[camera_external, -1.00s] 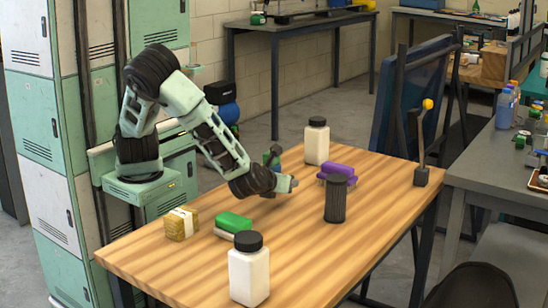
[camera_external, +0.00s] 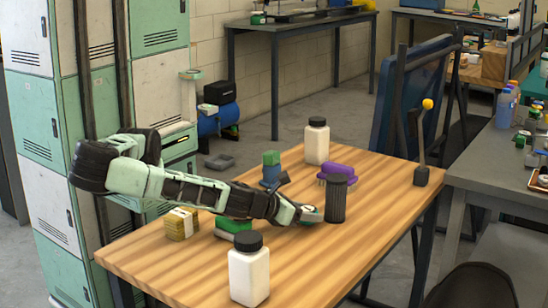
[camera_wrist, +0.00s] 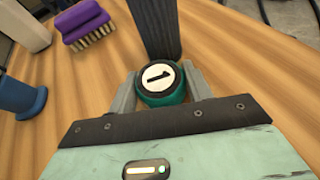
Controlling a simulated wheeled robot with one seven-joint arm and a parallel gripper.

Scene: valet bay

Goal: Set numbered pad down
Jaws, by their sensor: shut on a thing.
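The numbered pad (camera_wrist: 160,82) is a round dark green piece with a white disc and a black "1" on its face. In the wrist view it sits between the two grey fingers of my gripper (camera_wrist: 161,90), which is shut on it. In the external view my gripper (camera_external: 309,214) is low over the wooden table (camera_external: 330,265), just left of a dark ribbed cylinder (camera_external: 336,202). The pad is mostly hidden there. I cannot tell whether it touches the table.
The ribbed cylinder stands very close beyond the pad. A purple brush (camera_external: 338,171), a blue-and-green item (camera_external: 271,168) and a white bottle (camera_external: 317,142) stand behind. A green block (camera_external: 233,225), yellow bundle (camera_external: 181,224) and front bottle (camera_external: 249,270) are nearer. The table's right front is clear.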

